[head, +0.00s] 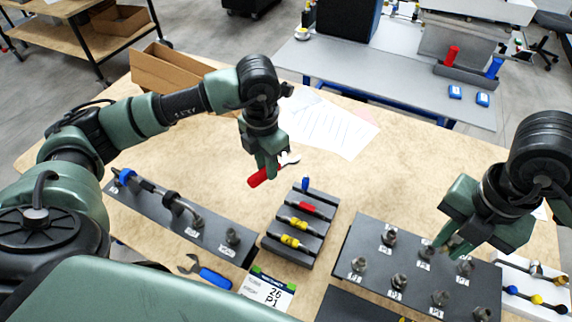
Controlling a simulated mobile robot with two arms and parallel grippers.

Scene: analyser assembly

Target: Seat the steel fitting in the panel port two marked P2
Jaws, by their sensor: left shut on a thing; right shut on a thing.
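My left gripper (269,172) is shut on a wrench with a red handle (262,177) and holds it above the table; the pale wrench head sticks out to the right. My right gripper (447,246) is over the dark port panel (348,243), at its upper right part. It is shut on a small metallic piece, mostly hidden between the fingers; I cannot tell whether it touches the panel. Several steel fittings stand upright on the panel, one at the upper left (389,238) and one at the left (358,265). The port labels are too small to read, so I cannot pick out P2.
A dark rack (285,248) holds red, yellow and blue pieces in the middle. A dark board (150,205) with a cable lies left. A blue-handled wrench (213,278) and a card (268,288) reading "26 P1" lie in front. A white tray (520,303) stands right. Papers (325,125) lie behind.

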